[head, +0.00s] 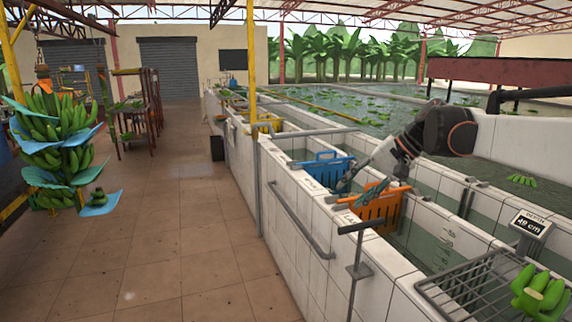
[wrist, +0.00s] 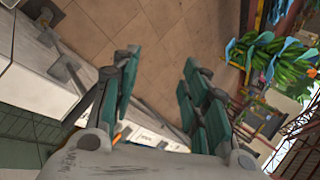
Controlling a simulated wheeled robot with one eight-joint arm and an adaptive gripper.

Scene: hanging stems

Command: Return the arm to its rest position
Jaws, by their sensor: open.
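My gripper (head: 350,193) is at the end of my arm, which reaches in from the right over the tiled tanks. Its fingers point left and down, above the tank wall near the blue basket (head: 322,170) and the orange basket (head: 378,208). In the wrist view my gripper (wrist: 160,72) has its green-padded fingers spread apart, with nothing between them but the tiled floor beyond. It is open and empty. Part of the orange basket is hidden behind the gripper and arm in the head view.
The white tiled tank wall (head: 285,215) runs along my right, with a metal rail. A metal rack (head: 470,290) and green bananas (head: 538,292) are at the lower right. A hanging banana stem (head: 60,130) is at the left. The tiled floor (head: 180,230) between is clear.

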